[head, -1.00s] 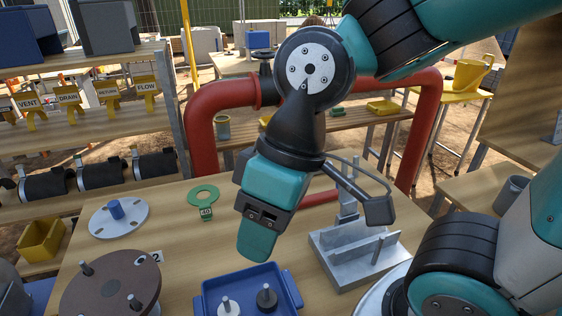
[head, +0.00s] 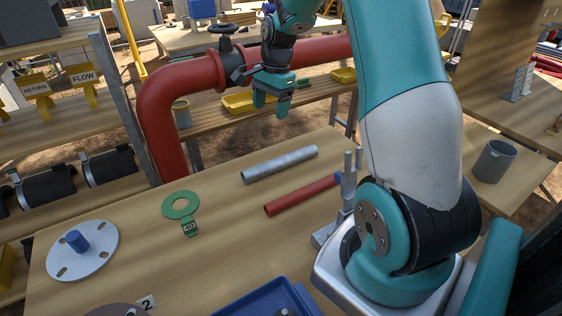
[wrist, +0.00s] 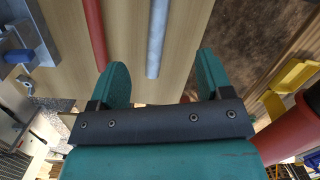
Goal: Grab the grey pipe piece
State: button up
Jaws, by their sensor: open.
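The grey pipe piece (head: 280,164) lies flat on the wooden table, near its far edge in the head view. A red pipe piece (head: 302,194) lies roughly parallel to it, on the near side. My gripper (head: 272,108) is open and empty, raised beyond the table's far edge, near the big red pipe. In the wrist view the grey pipe piece (wrist: 157,38) runs away between my open fingers (wrist: 163,82), a little right of the red pipe piece (wrist: 95,32). My gripper is apart from both pieces.
A metal bracket stand (head: 347,187) stands beside the red piece's right end. A green ring (head: 181,205), a grey flange disc (head: 83,251) and a blue tray (head: 262,301) share the table. The large red pipe (head: 157,116) with a valve passes behind.

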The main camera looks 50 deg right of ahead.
jog(key=d+f+m, duration=0.4)
jog(key=d, duration=0.3)
jog(key=p, duration=0.3)
send_over(281, 157)
jog(key=d, duration=0.1)
jog(key=f, duration=0.9)
jog(key=shift+s+d+f, duration=0.15)
jog(key=shift+d+f, duration=0.05)
jog(key=shift+f, duration=0.2)
jog(key=shift+a+f, duration=0.1)
jog(key=shift+f, duration=0.5)
jog(key=f+p, duration=0.1)
jog(key=f, duration=0.1)
jog(key=a+f+p, duration=0.1)
jog(key=f, duration=0.1)
jog(key=shift+s+a+p, duration=0.1)
jog(key=shift+a+p, duration=0.1)
jog(key=shift+p, duration=0.2)
jog(key=shift+f, duration=0.55)
grip_shut()
